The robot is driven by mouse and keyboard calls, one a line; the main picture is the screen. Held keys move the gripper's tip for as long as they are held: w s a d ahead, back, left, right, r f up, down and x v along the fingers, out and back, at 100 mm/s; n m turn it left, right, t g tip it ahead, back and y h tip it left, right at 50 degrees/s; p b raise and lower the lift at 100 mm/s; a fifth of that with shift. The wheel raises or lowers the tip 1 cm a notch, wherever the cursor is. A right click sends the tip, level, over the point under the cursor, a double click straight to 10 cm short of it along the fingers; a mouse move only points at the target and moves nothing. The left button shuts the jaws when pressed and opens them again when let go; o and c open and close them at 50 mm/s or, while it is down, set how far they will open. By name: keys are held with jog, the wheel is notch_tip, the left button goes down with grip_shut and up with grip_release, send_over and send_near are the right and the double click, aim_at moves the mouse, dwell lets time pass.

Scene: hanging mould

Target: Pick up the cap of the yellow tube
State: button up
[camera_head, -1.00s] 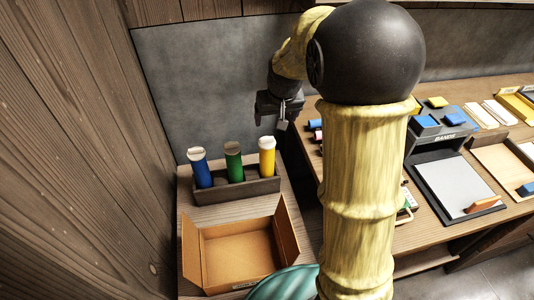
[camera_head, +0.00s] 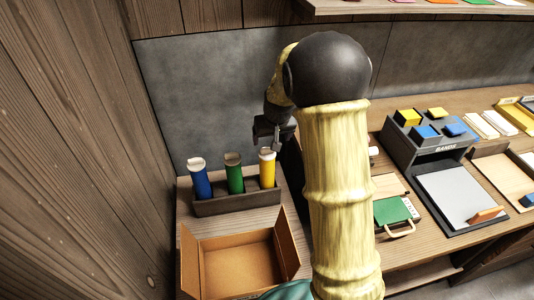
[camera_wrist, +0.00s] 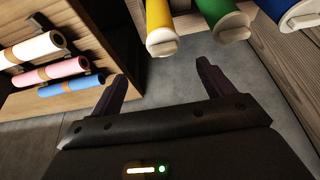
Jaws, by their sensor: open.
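The yellow tube (camera_head: 267,173) stands upright at the right end of a dark rack. Its white cap (camera_head: 267,153) is on its top end. In the wrist view the yellow tube (camera_wrist: 158,14) comes in from the top edge, with its pale cap (camera_wrist: 163,46) facing the camera. My gripper (camera_head: 276,146) is just above and right of the cap in the head view. In the wrist view my gripper (camera_wrist: 160,82) has its two fingers spread wide, with nothing between them. The cap lies beyond the fingertips, near the middle of the gap.
A green tube (camera_head: 234,178) and a blue tube (camera_head: 200,182) share the rack (camera_head: 228,206) to the left. An open cardboard box (camera_head: 240,265) sits in front. A grey wall (camera_head: 200,90) stands close behind. White, pink and blue rolls (camera_wrist: 60,67) show at left in the wrist view.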

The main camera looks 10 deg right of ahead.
aim_at(267, 149)
jog(key=x, duration=0.4)
jog(key=shift+w+f, duration=0.15)
jog(key=shift+f, duration=0.05)
jog(key=shift+d+r, duration=0.1)
jog(key=shift+a+f, duration=0.2)
jog(key=shift+f, duration=0.2)
jog(key=x, duration=0.4)
jog(key=shift+w+a+f+p, duration=0.15)
jog(key=shift+w+a+p, duration=0.05)
jog(key=shift+w+p, duration=0.15)
jog(key=c, duration=1.1)
